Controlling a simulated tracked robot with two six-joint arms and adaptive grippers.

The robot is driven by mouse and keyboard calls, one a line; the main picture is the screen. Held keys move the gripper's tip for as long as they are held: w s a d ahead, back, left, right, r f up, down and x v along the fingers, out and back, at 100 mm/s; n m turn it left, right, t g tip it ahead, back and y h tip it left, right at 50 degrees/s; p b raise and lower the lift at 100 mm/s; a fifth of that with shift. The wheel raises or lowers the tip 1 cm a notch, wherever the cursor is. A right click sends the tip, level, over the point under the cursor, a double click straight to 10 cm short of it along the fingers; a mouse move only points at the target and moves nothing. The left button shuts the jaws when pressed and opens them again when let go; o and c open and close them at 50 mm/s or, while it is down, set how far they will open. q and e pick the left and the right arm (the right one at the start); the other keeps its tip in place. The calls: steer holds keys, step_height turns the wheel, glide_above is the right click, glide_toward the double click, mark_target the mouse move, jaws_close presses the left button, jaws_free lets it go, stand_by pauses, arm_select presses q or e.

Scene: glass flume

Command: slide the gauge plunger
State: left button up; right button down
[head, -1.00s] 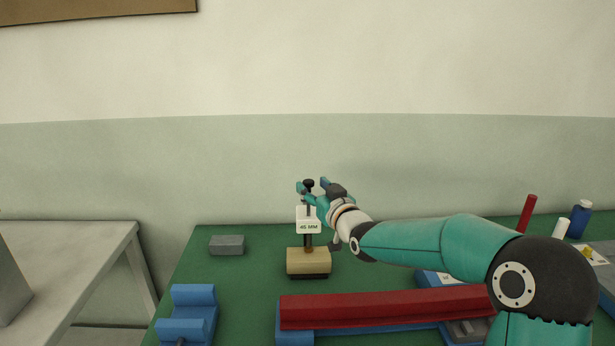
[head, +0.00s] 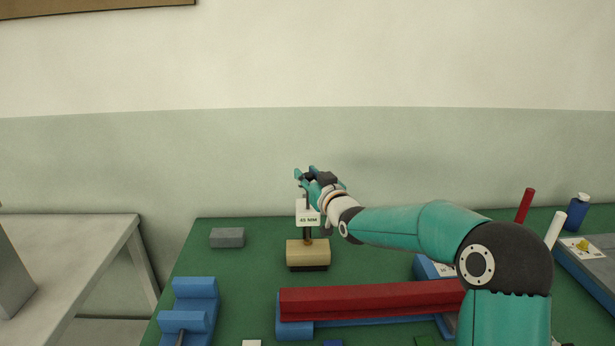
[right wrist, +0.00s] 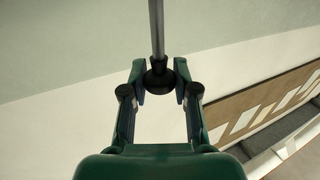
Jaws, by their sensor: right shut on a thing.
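The gauge stands upright on the green table, with a tan block base (head: 308,254), a dark stem and a white label (head: 308,219) that reads 45 MM. My right gripper (head: 306,177) is at the top of the gauge, reaching in from the right. In the right wrist view my right gripper (right wrist: 160,83) is shut on the plunger's black knob (right wrist: 159,76), one finger on each side. The plunger's grey metal rod (right wrist: 157,28) runs from the knob to the top of that picture. In the head view the fingers mostly hide the knob. My left gripper is not in view.
A grey block (head: 227,238) lies left of the gauge. A red bar (head: 370,298) on a blue support lies in front, and a blue cradle (head: 188,308) front left. A red rod (head: 525,206), a white rod (head: 556,230) and a blue bottle (head: 577,212) stand at right.

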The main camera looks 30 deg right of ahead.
step_height(320, 180, up, 5)
steer(key=shift+f+p, duration=0.2)
steer(key=shift+p, duration=0.1)
steer(key=c, duration=0.9)
jaws_free()
steer(key=shift+w+f, duration=0.1)
